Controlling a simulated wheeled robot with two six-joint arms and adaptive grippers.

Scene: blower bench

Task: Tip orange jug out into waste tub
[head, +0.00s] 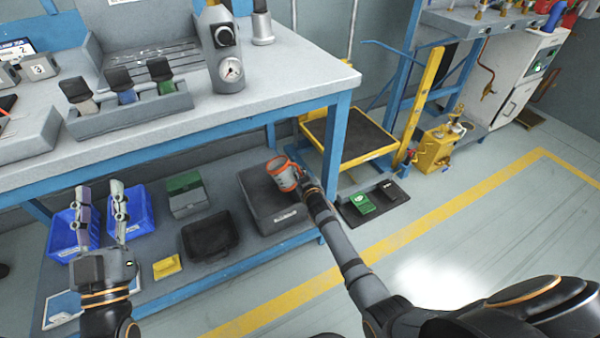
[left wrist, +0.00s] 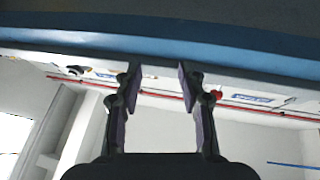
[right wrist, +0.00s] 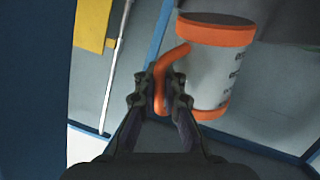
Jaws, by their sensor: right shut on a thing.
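The orange jug (head: 284,175) has a grey, see-through-looking body with dark markings and orange bands at both ends. My right gripper (head: 304,186) is shut on its orange handle, which also shows in the right wrist view (right wrist: 172,62). In the head view the jug is slightly tilted and overlaps the back right of a dark grey tub (head: 259,219) with a pale label, which looks like the waste tub. I cannot tell the gap between them or what the jug holds. My left gripper (head: 101,190) is open and empty, its fingers apart in the left wrist view (left wrist: 160,80).
The workbench top (head: 300,82) overhangs the shelf, with a blue leg (head: 336,140) close to the jug. Blue bins (head: 131,212), a black tray (head: 210,237), a green-lidded box (head: 187,196) and a yellow item (head: 167,266) stand on the lower shelf.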

